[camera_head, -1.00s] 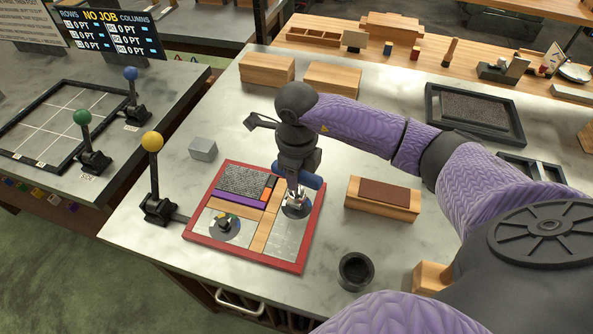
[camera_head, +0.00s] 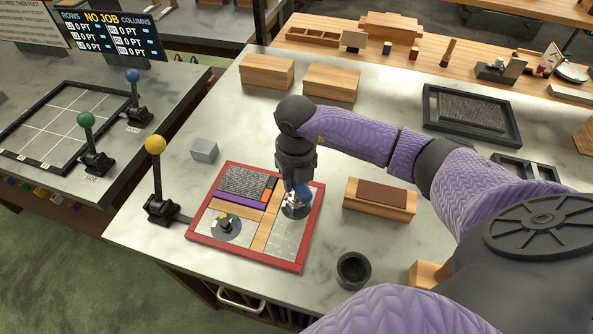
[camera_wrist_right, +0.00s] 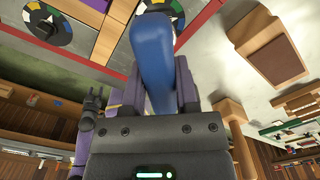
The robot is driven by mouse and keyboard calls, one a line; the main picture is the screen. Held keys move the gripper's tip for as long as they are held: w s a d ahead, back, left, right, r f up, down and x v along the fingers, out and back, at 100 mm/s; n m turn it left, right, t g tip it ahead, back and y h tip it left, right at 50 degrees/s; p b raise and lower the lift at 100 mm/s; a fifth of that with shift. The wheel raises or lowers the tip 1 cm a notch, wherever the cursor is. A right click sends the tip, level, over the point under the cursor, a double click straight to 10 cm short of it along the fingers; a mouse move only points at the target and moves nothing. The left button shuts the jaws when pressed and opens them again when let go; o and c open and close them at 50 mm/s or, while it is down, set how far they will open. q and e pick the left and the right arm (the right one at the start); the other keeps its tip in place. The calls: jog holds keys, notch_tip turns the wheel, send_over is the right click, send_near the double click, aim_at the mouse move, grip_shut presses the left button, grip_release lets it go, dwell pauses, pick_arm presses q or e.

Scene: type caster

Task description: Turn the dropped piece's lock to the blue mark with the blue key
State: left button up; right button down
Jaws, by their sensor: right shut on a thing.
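My right gripper (camera_head: 297,182) is over the right part of the red-framed form (camera_head: 301,262), pointing down. It is shut on the blue key (camera_head: 302,191), whose thick blue handle (camera_wrist_right: 153,55) lies between the fingers in the wrist view. The key stands over a round dial lock (camera_head: 294,212) with coloured marks, which also shows partly in the wrist view (camera_wrist_right: 178,12). The gripper and key hide much of this dial, so I cannot tell where its pointer stands. A second dial (camera_head: 226,228) with a dark knob sits in the form's lower left.
A yellow-knobbed lever (camera_head: 155,145) stands left of the form, with a small grey block (camera_head: 204,150) nearby. A wooden block with a brown top (camera_head: 381,197) and a dark cup (camera_head: 353,269) are to the right. Wooden blocks (camera_head: 266,72) stand behind.

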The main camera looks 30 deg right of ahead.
jog(key=shift+r+m+p, duration=0.3)
jog(key=shift+m+p, duration=0.15)
jog(key=shift+m, duration=0.65)
jog(key=shift+f+m, duration=0.15)
jog(key=shift+m, duration=0.35)
jog(key=shift+f+n, duration=0.15)
jog(key=shift+n, duration=0.35)
jog(key=shift+r+p, duration=0.55)
jog(key=shift+r, duration=0.35)
jog(key=shift+r+p, duration=0.85)
jog(key=shift+r, duration=0.1)
notch_tip(320, 180, up, 4)
jog(key=p, duration=0.3)
jog(key=shift+f, duration=0.3)
jog(key=c, duration=0.9)
grip_release()
grip_shut()
pick_arm(q)
notch_tip(320, 180, up, 7)
jog(key=d, duration=0.1)
jog(key=shift+w+r, duration=0.15)
jog(key=shift+w, duration=0.05)
